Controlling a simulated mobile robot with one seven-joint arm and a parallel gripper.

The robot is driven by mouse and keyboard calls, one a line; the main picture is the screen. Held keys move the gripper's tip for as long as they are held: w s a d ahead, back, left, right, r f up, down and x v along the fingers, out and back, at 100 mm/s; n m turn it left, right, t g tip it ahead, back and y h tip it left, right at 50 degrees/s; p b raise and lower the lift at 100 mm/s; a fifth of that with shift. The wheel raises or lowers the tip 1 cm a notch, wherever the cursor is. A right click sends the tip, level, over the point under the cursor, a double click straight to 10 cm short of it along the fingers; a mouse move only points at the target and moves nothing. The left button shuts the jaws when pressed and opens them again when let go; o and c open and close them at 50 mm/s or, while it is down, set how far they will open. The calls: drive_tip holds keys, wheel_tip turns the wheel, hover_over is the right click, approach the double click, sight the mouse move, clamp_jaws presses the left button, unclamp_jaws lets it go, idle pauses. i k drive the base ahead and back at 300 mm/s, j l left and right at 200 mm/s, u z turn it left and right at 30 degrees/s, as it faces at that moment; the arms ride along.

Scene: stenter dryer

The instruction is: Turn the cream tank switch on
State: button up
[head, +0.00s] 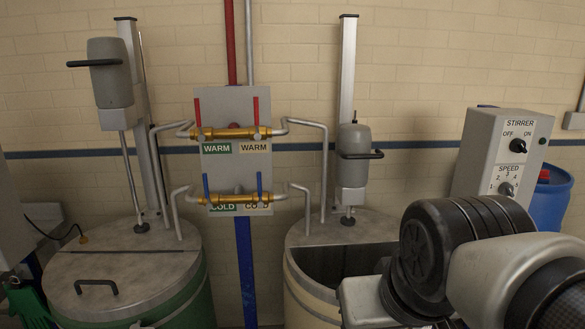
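The cream tank (308,298) stands right of centre, its grey lid partly open over a dark inside. A grey control box (478,150) marked STIRRER is at the right, above and beyond my arm. Its upper black knob (518,143) sits below the labels OFF and ON. The knob is too small to tell which label it points to. A lower black knob (507,189) is marked SPEED with a numbered scale. My arm fills the lower right, in front of the cream tank's right side. My gripper's fingertips do not show.
A green tank (190,300) with a closed grey lid stands at the left. Stirrer motors rise on posts behind both tanks. Brass valves and pipes marked WARM and COLD (233,150) are between them. A blue drum (550,200) stands behind the control box.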

sight(517, 145)
drive_tip(key=z, duration=1.25)
